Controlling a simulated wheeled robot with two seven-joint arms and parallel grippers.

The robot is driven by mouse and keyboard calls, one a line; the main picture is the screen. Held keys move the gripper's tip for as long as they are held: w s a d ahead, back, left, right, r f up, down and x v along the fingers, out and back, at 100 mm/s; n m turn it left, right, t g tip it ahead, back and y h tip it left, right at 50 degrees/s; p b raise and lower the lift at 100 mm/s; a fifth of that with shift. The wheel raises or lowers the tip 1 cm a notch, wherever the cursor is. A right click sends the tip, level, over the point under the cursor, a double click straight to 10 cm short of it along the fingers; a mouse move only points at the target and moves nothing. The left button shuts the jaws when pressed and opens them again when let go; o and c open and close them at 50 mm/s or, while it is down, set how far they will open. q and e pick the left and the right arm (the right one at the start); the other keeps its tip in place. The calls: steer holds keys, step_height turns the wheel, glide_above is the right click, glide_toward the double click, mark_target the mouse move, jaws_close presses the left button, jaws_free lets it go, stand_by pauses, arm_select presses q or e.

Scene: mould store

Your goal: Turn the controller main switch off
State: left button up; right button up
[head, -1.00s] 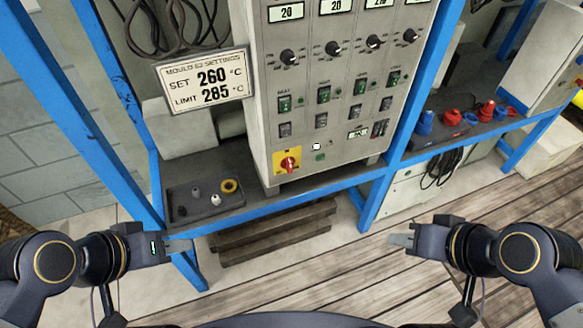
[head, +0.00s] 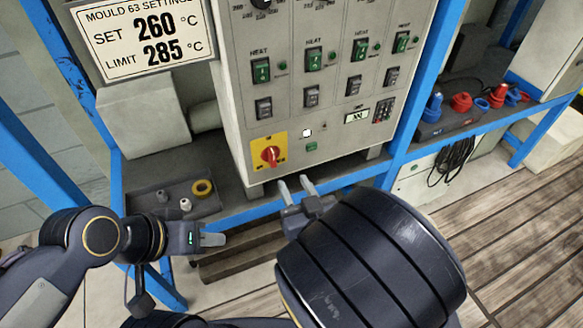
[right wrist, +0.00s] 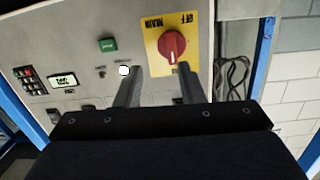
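The controller main switch (head: 271,155) is a red rotary knob on a yellow plate, low on the left of the grey controller front (head: 330,110). In the right wrist view the knob (right wrist: 171,46) shows upside down, with lettering on the plate; I cannot tell its setting for sure. My right gripper (head: 295,185) is open and empty, below and slightly right of the switch in the head view. In the right wrist view its two fingers (right wrist: 160,72) are apart, pointing at the panel, one overlapping the plate's edge. My left gripper (head: 213,240) is lower left, seen edge-on, away from the switch.
Rocker switches (head: 314,60), a green button (head: 311,146) and a small display (head: 357,115) are near the switch. A settings sign (head: 140,38) hangs at upper left. A dark tray (head: 150,200) with small parts sits below. Blue frame posts (head: 425,75) flank the controller.

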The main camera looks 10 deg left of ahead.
mark_target(274, 160)
steer(key=shift+n+y, duration=0.5)
steer(key=shift+n, duration=0.1)
steer(key=x, duration=0.5)
steer(key=a+x, duration=0.1)
steer(key=x, duration=0.2)
steer(key=shift+s+r, duration=0.25)
steer(key=shift+s, duration=0.1)
jaws_close()
